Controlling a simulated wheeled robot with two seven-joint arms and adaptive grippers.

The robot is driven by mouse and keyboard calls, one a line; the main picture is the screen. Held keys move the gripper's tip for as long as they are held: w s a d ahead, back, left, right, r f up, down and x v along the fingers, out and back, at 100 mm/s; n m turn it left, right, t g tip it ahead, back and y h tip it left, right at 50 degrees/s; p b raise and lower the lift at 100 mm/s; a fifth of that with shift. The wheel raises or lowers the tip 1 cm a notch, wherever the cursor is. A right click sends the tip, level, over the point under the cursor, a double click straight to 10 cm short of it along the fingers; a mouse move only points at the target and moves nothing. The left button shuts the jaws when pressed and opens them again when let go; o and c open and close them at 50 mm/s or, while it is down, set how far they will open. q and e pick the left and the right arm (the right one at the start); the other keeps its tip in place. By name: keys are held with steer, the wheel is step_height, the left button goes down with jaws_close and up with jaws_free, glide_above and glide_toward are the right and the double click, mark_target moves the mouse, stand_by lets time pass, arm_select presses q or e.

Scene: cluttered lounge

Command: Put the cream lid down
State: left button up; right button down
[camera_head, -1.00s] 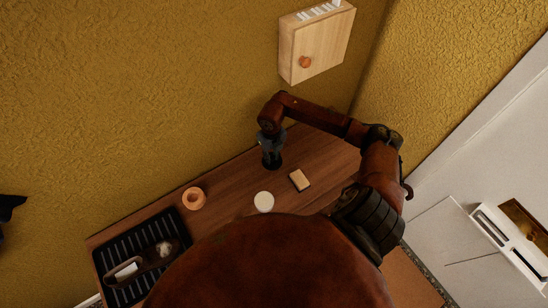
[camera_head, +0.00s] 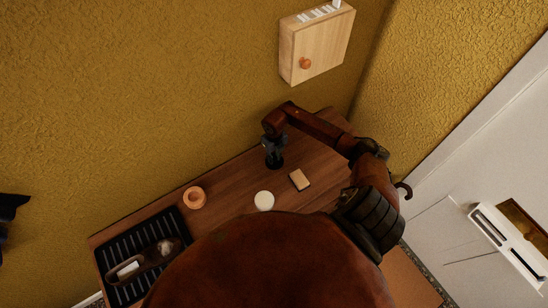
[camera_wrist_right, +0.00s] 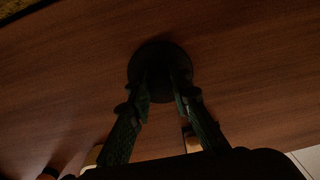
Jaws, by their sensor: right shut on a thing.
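My right gripper (camera_head: 273,154) reaches down over the wooden table, and its two fingers (camera_wrist_right: 163,80) are shut on the middle of a dark round disc (camera_wrist_right: 147,56). The disc looks like a lid and appears near black, in shadow, rather than cream. It also shows under the fingers in the head view (camera_head: 275,165). I cannot tell whether it touches the table. A separate off-white round thing (camera_head: 264,200) lies on the table nearer to me. A dark shape at the left edge (camera_head: 10,206) may be my left gripper; its jaws cannot be made out.
The wooden table (camera_head: 230,180) has a tan block (camera_head: 299,180), an orange ring-like bowl (camera_head: 194,197) and a black ribbed tray (camera_head: 112,258) holding a brown caddy (camera_head: 150,261). A wooden cabinet (camera_head: 320,48) hangs above. Bare wood surrounds the disc.

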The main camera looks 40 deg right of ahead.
mark_target(274, 157)
steer(key=shift+f, duration=0.15)
steer(key=c, duration=1.8)
jaws_free()
steer(key=shift+o, duration=0.2)
step_height(274, 157, up, 8)
steer(key=p, duration=0.5)
steer(key=shift+f, duration=0.1)
